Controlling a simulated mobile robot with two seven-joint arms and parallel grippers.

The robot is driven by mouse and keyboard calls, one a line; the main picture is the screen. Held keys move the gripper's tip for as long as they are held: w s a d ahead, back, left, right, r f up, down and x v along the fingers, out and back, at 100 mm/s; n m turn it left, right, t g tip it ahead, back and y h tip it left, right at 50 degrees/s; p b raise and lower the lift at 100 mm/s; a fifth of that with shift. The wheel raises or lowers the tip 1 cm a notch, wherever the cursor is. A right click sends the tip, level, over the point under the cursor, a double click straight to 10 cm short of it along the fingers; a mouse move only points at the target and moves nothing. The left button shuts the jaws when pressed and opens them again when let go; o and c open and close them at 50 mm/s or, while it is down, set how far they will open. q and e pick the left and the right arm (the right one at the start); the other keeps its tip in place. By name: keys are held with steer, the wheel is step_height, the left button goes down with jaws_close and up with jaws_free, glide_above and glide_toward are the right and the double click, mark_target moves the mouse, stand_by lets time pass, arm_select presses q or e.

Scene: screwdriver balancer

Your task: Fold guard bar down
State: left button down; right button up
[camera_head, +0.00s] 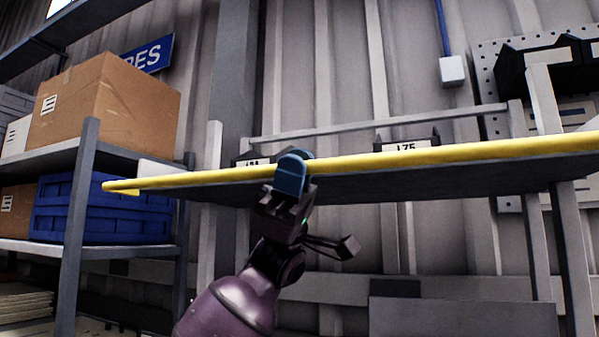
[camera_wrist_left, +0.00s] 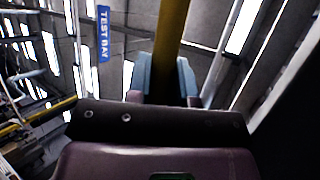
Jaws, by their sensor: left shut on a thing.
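The yellow guard bar (camera_head: 400,158) runs almost level across the head view, along the front of a grey shelf, its free end at the left. My left gripper (camera_head: 292,172) reaches up from below and is shut on the bar left of its middle. In the left wrist view the bar (camera_wrist_left: 172,40) passes between the blue fingertips (camera_wrist_left: 165,78). My right gripper is not in view.
A grey shelf board (camera_head: 400,185) lies behind the bar with labelled items on it. At the left a rack (camera_head: 75,230) holds a cardboard box (camera_head: 110,100) and a blue crate (camera_head: 105,208). A grey post (camera_head: 545,100) stands at the right.

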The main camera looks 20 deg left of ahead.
arm_select(q)
steer(key=m+y, duration=0.1)
steer(key=f+m+y, duration=0.1)
steer(key=y, duration=0.1)
steer(key=shift+w+f+m+g+b, duration=0.15)
steer(key=shift+m+g+b, duration=0.15)
steer(key=shift+f+m+y, duration=0.3)
steer(key=shift+m+y, duration=0.5)
steer(key=shift+y, duration=0.1)
steer(key=shift+f, duration=0.4)
steer(key=shift+w+f, duration=0.1)
steer(key=shift+f, duration=0.05)
steer(key=c, duration=1)
jaws_free()
steer(key=shift+b+v, duration=1.05)
steer(key=shift+v, duration=4.3)
steer(key=shift+w, duration=0.1)
